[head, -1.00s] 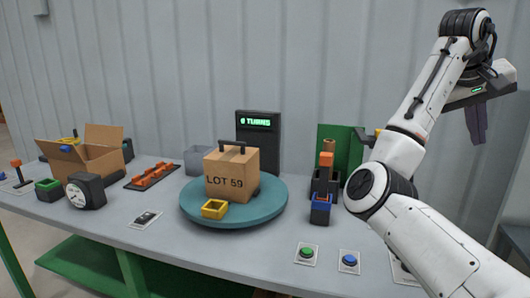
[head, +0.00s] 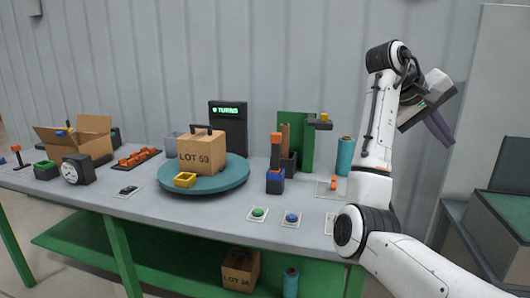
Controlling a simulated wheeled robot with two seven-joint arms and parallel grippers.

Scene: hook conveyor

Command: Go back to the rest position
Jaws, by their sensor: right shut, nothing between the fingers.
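My right arm comes in from the lower right and rises in front of the table's right end. My right gripper (head: 439,127) is up high near the wall, at the upper right, pointing down and to the right. Its narrow purplish fingers are shut, and it is clear of everything on the table. My left gripper is not in view.
The table (head: 222,219) bears a teal turntable (head: 225,183) with a box marked LOT 59 (head: 203,155), an open carton (head: 93,124), a dial (head: 78,169), and green (head: 258,212) and blue (head: 292,217) buttons. A teal cylinder (head: 345,155) stands beside my arm. A side stand (head: 497,222) is at far right.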

